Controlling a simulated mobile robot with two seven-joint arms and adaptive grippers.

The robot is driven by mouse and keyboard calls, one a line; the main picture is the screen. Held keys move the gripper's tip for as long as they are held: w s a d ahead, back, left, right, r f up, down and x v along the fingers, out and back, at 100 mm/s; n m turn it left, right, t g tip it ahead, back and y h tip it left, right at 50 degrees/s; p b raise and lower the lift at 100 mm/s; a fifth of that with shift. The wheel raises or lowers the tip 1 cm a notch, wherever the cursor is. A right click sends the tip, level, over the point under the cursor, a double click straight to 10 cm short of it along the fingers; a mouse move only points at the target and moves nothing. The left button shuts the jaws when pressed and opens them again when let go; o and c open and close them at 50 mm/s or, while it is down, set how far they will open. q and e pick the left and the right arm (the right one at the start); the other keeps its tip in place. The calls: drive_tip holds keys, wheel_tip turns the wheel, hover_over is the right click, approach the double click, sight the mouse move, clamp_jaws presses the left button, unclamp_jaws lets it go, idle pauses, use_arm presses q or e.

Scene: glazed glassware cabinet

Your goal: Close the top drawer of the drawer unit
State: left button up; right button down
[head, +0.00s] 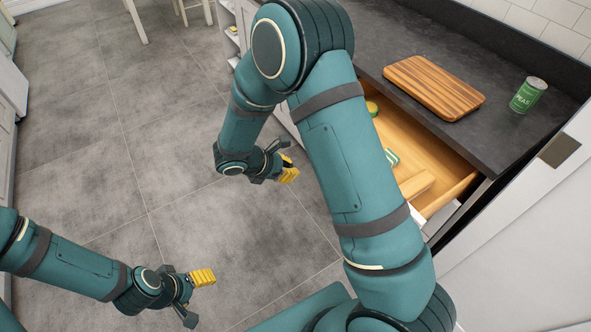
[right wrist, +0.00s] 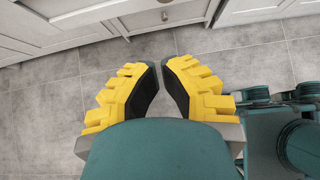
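The open drawer (head: 455,184) is pulled out from under the dark countertop at the right of the head view. My right forearm hides part of it, and much of its front is hidden. My right gripper (head: 284,163) is open and empty, beyond and left of the drawer, above the floor. In the right wrist view its yellow fingers (right wrist: 160,75) have floor between them, with cabinet fronts (right wrist: 90,20) ahead. My left gripper (head: 198,297) is open and empty over the floor at the lower left, apart from the drawer.
A wooden board (head: 434,86) and a green can (head: 528,95) stand on the countertop (head: 385,35). The drawer holds a wooden block (head: 416,186) and a green-and-white item (head: 391,157). A white panel (head: 530,220) stands at right. The tiled floor (head: 90,140) at left is clear.

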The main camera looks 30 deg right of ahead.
drive_tip(key=d+r+b+x, duration=0.2)
drive_tip(key=x, duration=1)
drive_tip(key=shift+d+f, duration=0.2)
drive_tip(key=shift+f, duration=0.1)
drive_tip(key=shift+s, duration=0.15)
drive_tip(key=d, duration=0.8)
drive_tip(key=w+d, duration=0.1)
drive_tip(key=d, duration=0.8)
drive_tip(key=w+d, duration=0.1)
drive_tip(key=d, duration=0.8)
drive_tip(key=shift+b, duration=0.4)
